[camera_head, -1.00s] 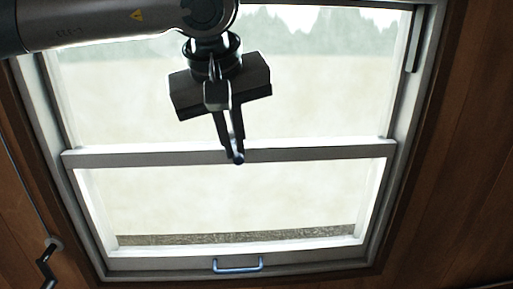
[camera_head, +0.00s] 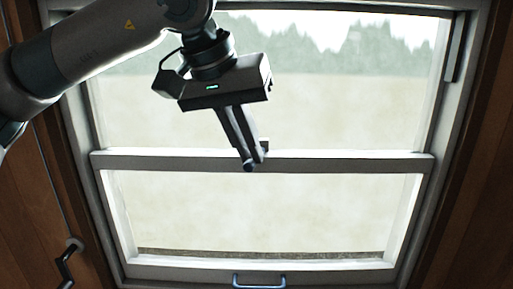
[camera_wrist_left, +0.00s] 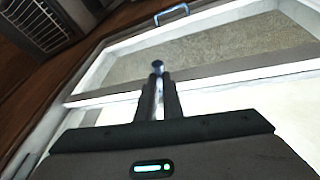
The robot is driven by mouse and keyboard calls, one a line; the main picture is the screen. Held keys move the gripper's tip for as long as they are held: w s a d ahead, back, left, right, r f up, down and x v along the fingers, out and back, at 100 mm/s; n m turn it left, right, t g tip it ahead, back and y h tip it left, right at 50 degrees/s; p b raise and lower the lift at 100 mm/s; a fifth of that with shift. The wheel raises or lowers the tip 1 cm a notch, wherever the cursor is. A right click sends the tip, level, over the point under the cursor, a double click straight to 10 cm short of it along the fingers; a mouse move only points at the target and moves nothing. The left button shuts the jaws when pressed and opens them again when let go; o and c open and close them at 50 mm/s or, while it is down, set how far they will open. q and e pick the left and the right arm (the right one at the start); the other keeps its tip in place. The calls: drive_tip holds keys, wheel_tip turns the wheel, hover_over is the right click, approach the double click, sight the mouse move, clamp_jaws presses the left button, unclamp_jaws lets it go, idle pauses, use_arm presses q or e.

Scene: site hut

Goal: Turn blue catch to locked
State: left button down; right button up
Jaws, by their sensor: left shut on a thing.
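The blue catch (camera_head: 249,167) is at the middle rail of the window, and only its small rounded blue end shows past my fingers. It also shows in the left wrist view (camera_wrist_left: 157,66), between the fingertips. My left gripper (camera_head: 246,160) is shut on the catch; its fingers point down in the head view and hide most of it. In the left wrist view the gripper (camera_wrist_left: 158,80) reaches away toward the rail. A small dark piece shows on the rail just right of the fingers. My right gripper is in neither view.
The window's middle rail (camera_head: 350,163) runs across behind my gripper. A blue pull handle (camera_head: 260,281) is on the bottom rail. A dark crank handle (camera_head: 67,262) is on the wood wall at left. A slatted grey unit (camera_wrist_left: 38,25) shows in the left wrist view.

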use_arm(q)
drive_tip(key=c, duration=1.9)
unclamp_jaws()
drive_tip(key=shift+r, duration=0.15)
drive_tip(key=shift+s+a+r+b, duration=0.25)
drive_tip(key=shift+r+b, duration=0.2)
drive_tip(key=shift+r, duration=0.15)
drive_tip(key=shift+b+v, duration=0.75)
drive_tip(key=shift+v, duration=2.2)
